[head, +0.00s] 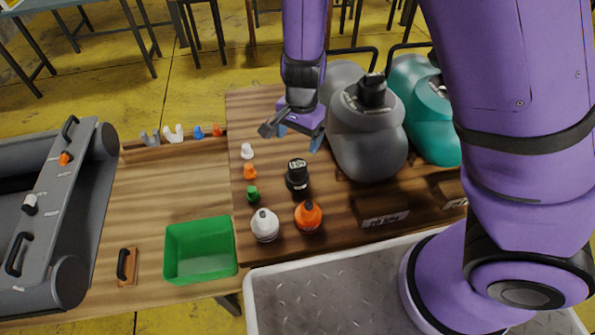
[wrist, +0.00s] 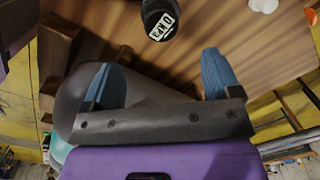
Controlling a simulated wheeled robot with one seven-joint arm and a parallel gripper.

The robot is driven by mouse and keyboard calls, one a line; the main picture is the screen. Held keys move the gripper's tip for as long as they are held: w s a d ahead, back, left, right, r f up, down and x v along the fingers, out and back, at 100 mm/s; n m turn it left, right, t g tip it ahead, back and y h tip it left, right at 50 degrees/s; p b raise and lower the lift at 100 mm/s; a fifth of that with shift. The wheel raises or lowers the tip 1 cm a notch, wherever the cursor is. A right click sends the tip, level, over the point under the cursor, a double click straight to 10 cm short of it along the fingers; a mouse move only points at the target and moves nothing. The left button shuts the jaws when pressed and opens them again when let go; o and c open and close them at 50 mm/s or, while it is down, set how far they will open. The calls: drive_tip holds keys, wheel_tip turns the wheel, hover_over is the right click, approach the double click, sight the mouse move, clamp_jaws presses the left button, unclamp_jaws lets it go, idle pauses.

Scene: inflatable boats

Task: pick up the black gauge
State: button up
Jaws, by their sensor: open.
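The black gauge (head: 297,174) stands on the raised wooden board, with a white label on its dark body. In the wrist view the gauge (wrist: 160,18) shows at the top edge, partly cut off, beyond and between my fingertips. My gripper (head: 291,131) is above the board, behind the gauge in the head view, and apart from it. In the wrist view my gripper (wrist: 158,80) has its two blue fingers spread wide with nothing between them.
Grey pumps (head: 365,135) and a teal pump (head: 425,110) stand right of the gauge. Small white, orange and green caps (head: 252,193) are to its left. White (head: 265,225) and orange (head: 308,215) round pieces stand in front. A green bin (head: 200,250) is at front left.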

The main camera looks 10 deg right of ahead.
sight(298, 165)
wheel_tip(298, 165, down, 3)
drive_tip(key=shift+a+r+h, duration=0.15)
drive_tip(key=shift+h, duration=0.15)
drive_tip(key=shift+w+f, duration=0.15)
drive_tip(key=shift+f, duration=2.45)
drive_tip(key=shift+w+f, duration=0.1)
drive_tip(key=shift+f, duration=2.5)
drive_tip(key=shift+c, duration=0.4)
drive_tip(key=c, duration=1)
